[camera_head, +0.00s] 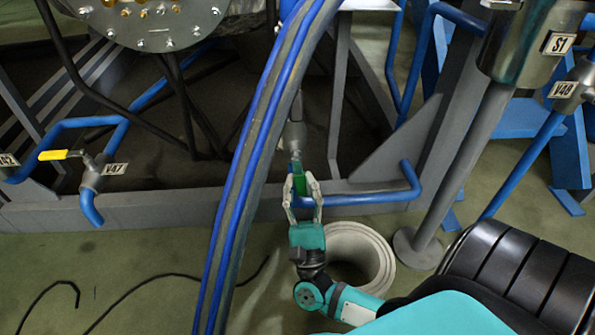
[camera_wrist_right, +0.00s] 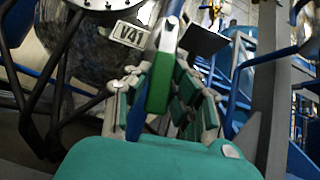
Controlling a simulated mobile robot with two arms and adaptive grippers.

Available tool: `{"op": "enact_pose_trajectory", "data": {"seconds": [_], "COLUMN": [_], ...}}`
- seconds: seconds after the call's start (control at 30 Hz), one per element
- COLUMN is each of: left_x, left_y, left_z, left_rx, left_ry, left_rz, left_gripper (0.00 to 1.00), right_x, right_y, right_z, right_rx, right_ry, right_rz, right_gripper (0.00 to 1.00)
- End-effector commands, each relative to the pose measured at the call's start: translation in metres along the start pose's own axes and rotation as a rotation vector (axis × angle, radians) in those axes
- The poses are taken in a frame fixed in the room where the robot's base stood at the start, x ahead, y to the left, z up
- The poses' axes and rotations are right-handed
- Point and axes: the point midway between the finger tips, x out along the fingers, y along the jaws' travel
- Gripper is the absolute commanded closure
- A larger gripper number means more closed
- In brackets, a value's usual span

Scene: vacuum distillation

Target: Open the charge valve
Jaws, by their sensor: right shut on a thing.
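The charge valve, a grey body (camera_head: 293,137) with a green lever handle (camera_head: 298,171), sits low on the frame near the middle of the head view. My right gripper (camera_head: 301,184) reaches up to it from below, its fingers on both sides of the green handle and shut on it. In the right wrist view the green handle (camera_wrist_right: 160,82) stands between the padded fingers of my right gripper (camera_wrist_right: 163,88). A V41 label (camera_wrist_right: 130,34) shows behind it. The fingers hide part of the handle. My left gripper is not in view.
Thick blue-and-grey piping (camera_head: 250,165) crosses just left of my right gripper. A blue pipe (camera_head: 370,197) runs right of it. A pale hollow cylinder (camera_head: 384,262) stands on the floor close to my wrist. Valve V47 (camera_head: 92,178), with a yellow handle, is at the left.

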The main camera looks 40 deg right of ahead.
Motion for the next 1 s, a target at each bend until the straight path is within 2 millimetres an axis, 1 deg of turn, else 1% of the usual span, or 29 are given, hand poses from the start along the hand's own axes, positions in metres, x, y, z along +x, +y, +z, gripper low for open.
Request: {"op": "enact_pose_trajectory", "data": {"seconds": [0.03, 0.53, 0.57, 0.73, 1.0], "left_x": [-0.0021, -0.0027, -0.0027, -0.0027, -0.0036], "left_y": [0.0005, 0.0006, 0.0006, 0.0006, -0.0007], "left_z": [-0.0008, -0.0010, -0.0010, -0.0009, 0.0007], "left_rx": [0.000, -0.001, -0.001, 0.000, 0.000], "left_ry": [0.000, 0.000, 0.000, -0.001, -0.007], "left_rz": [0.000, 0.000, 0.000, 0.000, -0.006], "left_gripper": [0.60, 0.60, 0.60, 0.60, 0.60], "right_x": [-0.0033, -0.0021, -0.0021, -0.0013, 0.0001], "right_y": [0.0044, 0.0043, 0.0043, 0.0029, 0.0014], "right_z": [-0.0014, -0.0002, -0.0001, -0.0001, 0.0005], "right_rx": [0.007, 0.019, 0.019, 0.019, 0.019], "right_ry": [0.005, 0.003, 0.003, 0.002, 0.000], "right_rz": [0.009, -0.004, -0.004, -0.008, -0.013], "right_gripper": [1.00, 1.00, 0.79, 0.57, 0.56]}}
